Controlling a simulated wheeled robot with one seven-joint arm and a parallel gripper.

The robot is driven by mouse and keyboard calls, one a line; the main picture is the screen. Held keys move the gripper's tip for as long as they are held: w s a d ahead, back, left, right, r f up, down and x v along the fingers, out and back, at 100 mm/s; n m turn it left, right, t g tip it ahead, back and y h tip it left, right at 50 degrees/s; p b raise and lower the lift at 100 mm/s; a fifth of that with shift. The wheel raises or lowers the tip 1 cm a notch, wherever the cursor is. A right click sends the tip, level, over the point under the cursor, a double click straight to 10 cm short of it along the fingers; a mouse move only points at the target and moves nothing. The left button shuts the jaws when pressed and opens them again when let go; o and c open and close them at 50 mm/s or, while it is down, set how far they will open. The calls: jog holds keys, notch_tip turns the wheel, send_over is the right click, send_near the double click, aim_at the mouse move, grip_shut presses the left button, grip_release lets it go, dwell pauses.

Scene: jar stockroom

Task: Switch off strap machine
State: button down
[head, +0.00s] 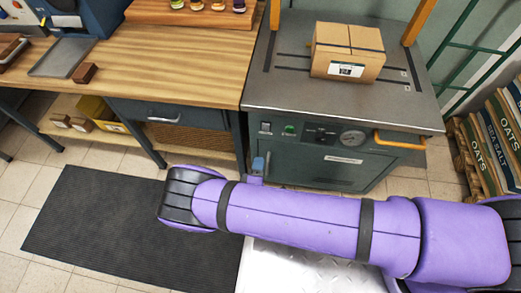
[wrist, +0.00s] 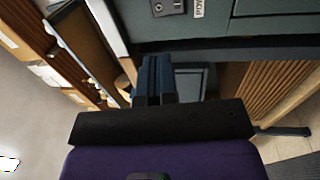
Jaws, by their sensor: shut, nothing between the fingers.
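The strap machine (head: 345,105) is a grey-green cabinet with a steel top and orange posts. On its front are a small rocker switch (head: 266,128), a green-lit button (head: 290,130), a dark panel and a round gauge (head: 352,138). In the wrist view a dark switch plate (wrist: 167,7) shows at the top edge beside a partly cut-off label starting "POW". My gripper (wrist: 155,62) is shut and empty, its dark blue fingers pointing toward the machine front, apart from the switch plate. In the head view its blue tip (head: 258,164) shows just below the switch; my arm hides the rest.
A cardboard box (head: 347,52) sits on the machine top. An orange handle (head: 400,142) sticks out at the front right. A wooden workbench (head: 180,62) stands close on the left. Sacks (head: 500,135) stand at right. A black mat (head: 90,220) lies on clear floor.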

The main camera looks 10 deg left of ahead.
aim_at(264, 126)
jog(key=w, duration=0.4)
jog(key=w+r, duration=0.1)
jog(key=w, duration=0.7)
jog(key=shift+w+r, duration=0.35)
jog(key=shift+r, duration=0.05)
jog(key=shift+w+r+g, duration=0.15)
jog(key=shift+w+g, duration=0.1)
jog(key=shift+g, duration=0.05)
jog(key=shift+a, duration=0.1)
